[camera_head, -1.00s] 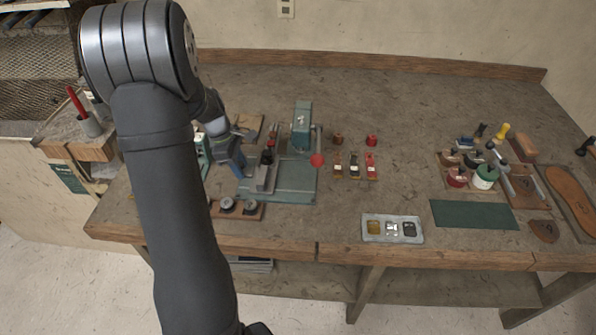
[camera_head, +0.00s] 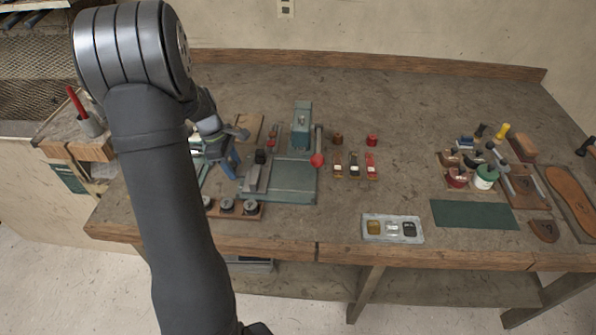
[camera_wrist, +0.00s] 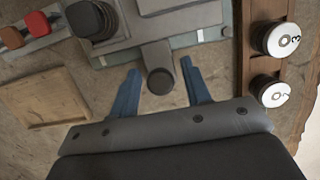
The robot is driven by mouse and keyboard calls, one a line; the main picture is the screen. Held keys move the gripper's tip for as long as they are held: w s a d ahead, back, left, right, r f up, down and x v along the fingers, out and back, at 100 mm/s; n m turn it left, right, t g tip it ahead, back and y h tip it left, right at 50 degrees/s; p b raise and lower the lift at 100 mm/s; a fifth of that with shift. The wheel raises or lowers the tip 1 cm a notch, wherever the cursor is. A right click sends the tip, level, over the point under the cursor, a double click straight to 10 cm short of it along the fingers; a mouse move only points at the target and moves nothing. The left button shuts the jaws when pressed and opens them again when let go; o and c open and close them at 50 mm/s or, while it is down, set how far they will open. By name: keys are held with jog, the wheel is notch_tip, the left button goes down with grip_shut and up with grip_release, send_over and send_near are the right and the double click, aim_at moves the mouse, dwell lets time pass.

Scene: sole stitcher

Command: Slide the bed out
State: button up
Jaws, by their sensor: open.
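The stitcher (camera_head: 301,128) is a teal machine with a red-knobbed lever on a teal base plate (camera_head: 295,178). Its grey bed (camera_head: 256,180) lies on the left part of the plate, with a black knob (camera_head: 260,157) near its back end. In the wrist view the bed (camera_wrist: 130,36) has a short handle ending in a round dark grey knob (camera_wrist: 160,81). My gripper (camera_head: 234,166) is at the bed's left side. In the wrist view my gripper (camera_wrist: 162,88) has its blue fingers apart on either side of the handle knob, with visible gaps.
A wooden rack (camera_head: 243,213) with numbered spools sits in front, close to my gripper. The metal tray (camera_head: 392,228) and green mat (camera_head: 474,214) are farther right. The centre back bench is clear.

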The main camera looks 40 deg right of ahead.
jog(key=shift+r, duration=3.1)
jog(key=s+d, duration=0.8)
jog(key=shift+s+d, duration=0.2)
jog(key=w+a, duration=0.8)
jog(key=shift+w+a, duration=0.2)
jog(key=shift+s+d, duration=0.1)
